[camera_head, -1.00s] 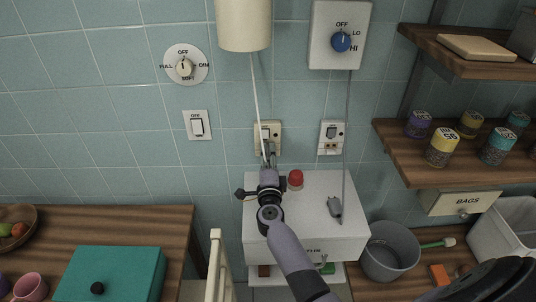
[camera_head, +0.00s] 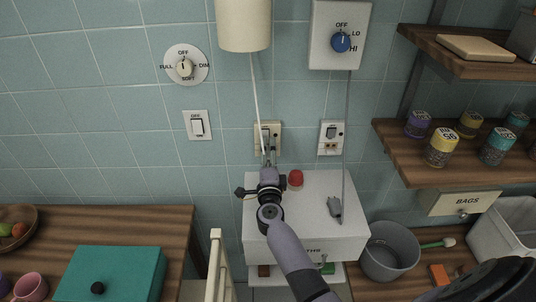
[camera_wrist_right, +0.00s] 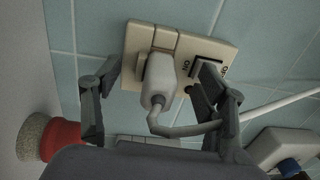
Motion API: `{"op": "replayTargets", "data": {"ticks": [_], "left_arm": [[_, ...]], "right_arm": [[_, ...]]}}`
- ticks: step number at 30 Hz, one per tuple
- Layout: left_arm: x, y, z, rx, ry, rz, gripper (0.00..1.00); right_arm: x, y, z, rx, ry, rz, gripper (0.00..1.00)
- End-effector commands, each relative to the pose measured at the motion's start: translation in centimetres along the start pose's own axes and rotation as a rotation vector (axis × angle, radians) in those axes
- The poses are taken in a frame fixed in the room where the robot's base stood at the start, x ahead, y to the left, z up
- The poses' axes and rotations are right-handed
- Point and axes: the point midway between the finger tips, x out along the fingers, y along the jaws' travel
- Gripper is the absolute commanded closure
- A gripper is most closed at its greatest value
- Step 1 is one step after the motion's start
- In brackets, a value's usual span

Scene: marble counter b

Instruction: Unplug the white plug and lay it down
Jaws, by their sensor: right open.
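The white plug (camera_wrist_right: 159,80) sits in the left wall socket (camera_wrist_right: 139,40), its cord bending away from its back in the right wrist view. The socket also shows in the head view (camera_head: 275,128), where my gripper largely hides the plug. My right gripper (camera_wrist_right: 160,78) is open, with one finger on each side of the plug. I cannot tell whether either finger touches it. In the head view the right gripper (camera_head: 268,153) points at the socket, above the white cabinet. My left gripper is not in view.
A grey plug (camera_head: 335,207) lies on the white cabinet top (camera_head: 310,225), near a red-topped object (camera_head: 295,179). A second socket (camera_head: 331,137) is to the right, and a lamp (camera_head: 243,25) hangs above. The cabinet top has bare room between these objects.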

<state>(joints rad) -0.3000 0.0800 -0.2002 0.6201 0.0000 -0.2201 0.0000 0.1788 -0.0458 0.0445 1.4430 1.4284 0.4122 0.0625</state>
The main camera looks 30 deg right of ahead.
Motion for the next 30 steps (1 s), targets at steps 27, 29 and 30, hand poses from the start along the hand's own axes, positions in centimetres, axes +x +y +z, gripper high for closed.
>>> {"op": "replayTargets", "data": {"ticks": [27, 29, 30], "left_arm": [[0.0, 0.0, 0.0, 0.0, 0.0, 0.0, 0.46], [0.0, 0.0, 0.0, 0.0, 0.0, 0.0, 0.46], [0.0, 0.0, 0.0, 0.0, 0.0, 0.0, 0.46]], "right_arm": [[-11.9, 0.0, 0.0, 0.0, 0.0, -0.001, 0.33], [-12.0, 0.0, 0.0, 0.0, 0.0, -0.001, 0.33], [-12.0, 0.0, 0.0, 0.0, 0.0, -0.001, 0.33]]}}
